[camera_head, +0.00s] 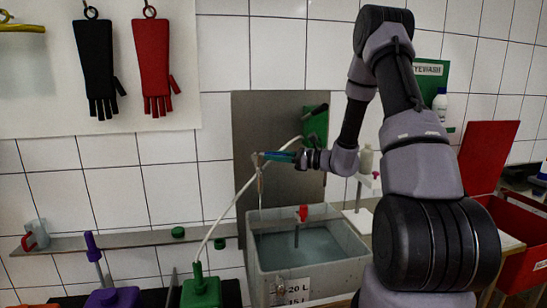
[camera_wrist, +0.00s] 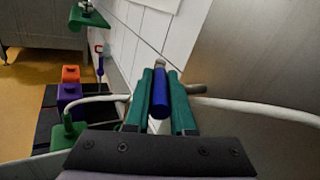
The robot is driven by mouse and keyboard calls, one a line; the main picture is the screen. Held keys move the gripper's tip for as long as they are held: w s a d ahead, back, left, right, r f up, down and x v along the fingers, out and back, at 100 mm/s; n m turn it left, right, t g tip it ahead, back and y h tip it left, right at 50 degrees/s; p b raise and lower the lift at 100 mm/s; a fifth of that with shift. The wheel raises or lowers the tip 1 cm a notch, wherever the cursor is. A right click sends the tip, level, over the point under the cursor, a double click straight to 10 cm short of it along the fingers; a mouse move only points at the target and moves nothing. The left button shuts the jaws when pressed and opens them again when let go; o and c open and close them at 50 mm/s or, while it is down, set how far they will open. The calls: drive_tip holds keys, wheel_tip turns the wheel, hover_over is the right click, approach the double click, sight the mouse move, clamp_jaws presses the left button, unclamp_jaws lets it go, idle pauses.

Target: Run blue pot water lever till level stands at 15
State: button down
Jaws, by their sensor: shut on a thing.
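My gripper (camera_head: 279,157) reaches to the tap on the wall behind a grey tub. In the wrist view my green fingers (camera_wrist: 160,102) are shut on a blue lever (camera_wrist: 160,93), one finger on each side of it. A metal spout (camera_head: 261,182) hangs below my fingers over the tub's back left corner. The grey tub (camera_head: 352,262) holds grey-blue water (camera_head: 325,245) below its rim. Its front has a label (camera_head: 292,290) reading 20 L and, lower, 15 L. I cannot read the water level against these marks. A thin stream under the spout is not clear.
A red-topped rod (camera_head: 303,213) stands in the tub. A white hose (camera_head: 226,215) runs from the tap to a green container (camera_head: 201,290). A purple container (camera_head: 115,297) stands left of it. A red bin (camera_head: 522,235) is at the right. Gloves hang on the wall.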

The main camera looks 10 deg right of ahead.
drive_tip(key=shift+w+d+r, duration=0.1)
drive_tip(key=shift+w+d, duration=0.05)
drive_tip(key=shift+w, duration=0.05)
idle(0.4)
drive_tip(key=shift+w+d+n+g+y, duration=0.1)
drive_tip(key=shift+w+n+g+y, duration=0.2)
drive_tip(key=shift+g, duration=0.25)
drive_tip(key=shift+w+d+n+g+y, duration=0.1)
drive_tip(key=shift+n+g+y, duration=0.1)
drive_tip(key=shift+n+g, duration=0.3)
drive_tip(key=c, duration=0.8)
unclamp_jaws()
drive_tip(key=shift+s, duration=0.1)
drive_tip(key=shift+o, duration=0.2)
drive_tip(key=v, duration=1)
drive_tip(key=shift+d, duration=0.4)
drive_tip(key=shift+s, duration=0.1)
